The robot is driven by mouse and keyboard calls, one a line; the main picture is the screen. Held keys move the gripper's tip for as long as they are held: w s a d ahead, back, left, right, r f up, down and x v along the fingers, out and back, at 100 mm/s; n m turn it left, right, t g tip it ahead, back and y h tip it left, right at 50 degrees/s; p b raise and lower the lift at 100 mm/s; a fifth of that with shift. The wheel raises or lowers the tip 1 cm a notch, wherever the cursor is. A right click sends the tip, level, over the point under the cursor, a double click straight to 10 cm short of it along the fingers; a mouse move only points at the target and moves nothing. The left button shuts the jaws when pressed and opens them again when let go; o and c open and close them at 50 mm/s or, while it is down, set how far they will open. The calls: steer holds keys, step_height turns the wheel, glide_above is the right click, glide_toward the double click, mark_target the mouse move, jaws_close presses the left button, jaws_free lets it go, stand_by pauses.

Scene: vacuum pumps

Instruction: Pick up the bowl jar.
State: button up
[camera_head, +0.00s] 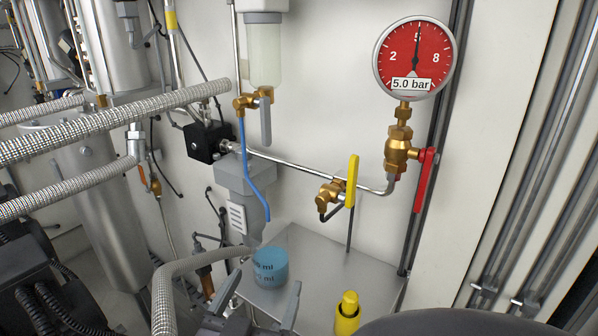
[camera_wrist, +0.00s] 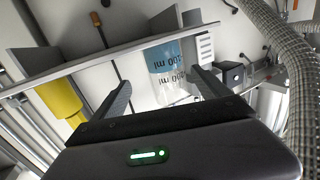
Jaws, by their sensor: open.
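In the wrist view the jar (camera_wrist: 166,56) appears upside down, near the top middle. My gripper (camera_head: 257,298) is open and empty, in front of the jar at the bottom of the head view. In the wrist view the two fingers of my gripper (camera_wrist: 160,78) point toward the jar, one to each side. I cannot tell the exact gap to it.
A braided hose (camera_head: 168,285) curves close to the left of my gripper. A blue tube (camera_head: 252,180) hangs just above the jar. A yellow bottle (camera_head: 348,313) stands to the right. A yellow-handled valve (camera_head: 351,181) and a red gauge (camera_head: 415,58) are on the wall behind.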

steer(key=shift+w+a+r, duration=0.15)
steer(key=shift+w+a, duration=0.05)
steer(key=shift+w, duration=0.05)
steer(key=w, duration=0.3)
steer(key=w+b, duration=0.1)
steer(key=w, duration=0.3)
steer(key=w+d, duration=0.1)
steer(key=w, duration=0.2)
steer(key=shift+w+b, duration=0.2)
steer(key=shift+b, duration=0.15)
steer(key=shift+a+r, duration=0.1)
steer(key=c, duration=1.7)
